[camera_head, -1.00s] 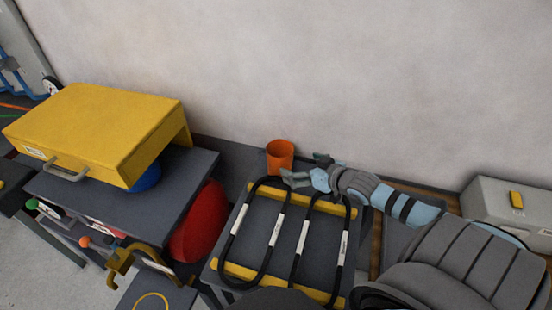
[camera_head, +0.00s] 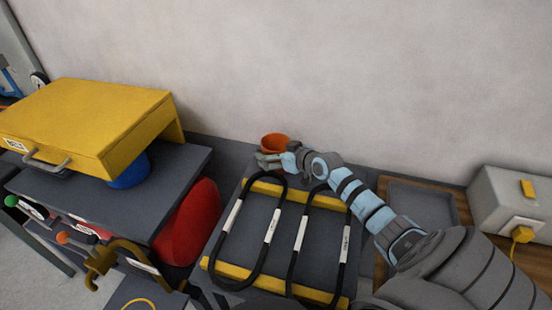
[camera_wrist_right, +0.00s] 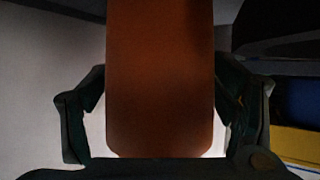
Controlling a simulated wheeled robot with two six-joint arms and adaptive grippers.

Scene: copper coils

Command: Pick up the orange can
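The orange can (camera_head: 275,139) stands by the wall behind the coil tray. Its open rim shows, and its lower part is hidden behind my right gripper (camera_head: 268,160). In the right wrist view the can (camera_wrist_right: 160,80) fills the middle, between the two fingers of my right gripper (camera_wrist_right: 160,85). The fingers lie close along both its sides. Whether they press on it cannot be told, and their tips are hard to make out in the dark. My left gripper is not in view.
Black coils with white labels (camera_head: 271,226) lie on a grey tray with yellow bars (camera_head: 280,286), just in front of the can. A yellow case (camera_head: 85,118) and a red object (camera_head: 190,222) are at left. A grey box (camera_head: 508,197) stands at right.

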